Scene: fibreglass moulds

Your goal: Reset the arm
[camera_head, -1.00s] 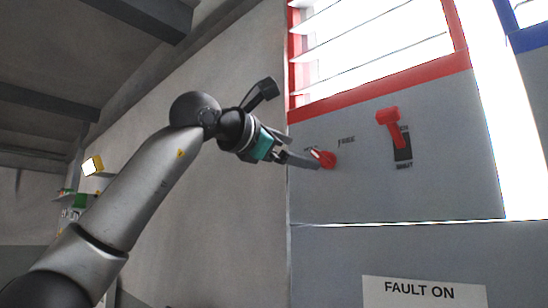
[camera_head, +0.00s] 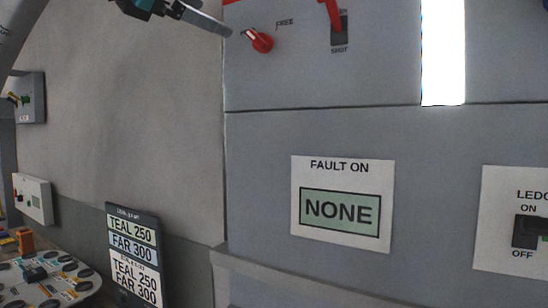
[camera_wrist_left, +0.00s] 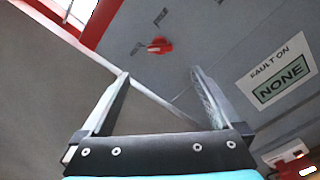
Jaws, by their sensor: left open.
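My left arm comes in at the top left of the head view. Its gripper (camera_head: 207,20) is cut by the top edge there, near a red rotary knob (camera_head: 260,40) on the grey panel. In the left wrist view the two fingers (camera_wrist_left: 160,85) stand wide apart with nothing between them. The red knob shows beyond and above them in that view (camera_wrist_left: 159,46), apart from the fingers. My right gripper is not in view.
A red lever (camera_head: 333,14) sits above a slot marked SHUT. A sign (camera_head: 342,166) reads FAULT ON, NONE. A black switch (camera_head: 528,232) is at right. A board (camera_head: 134,250) reads TEAL 250, FAR 300. A cluttered table (camera_head: 50,285) is at lower left.

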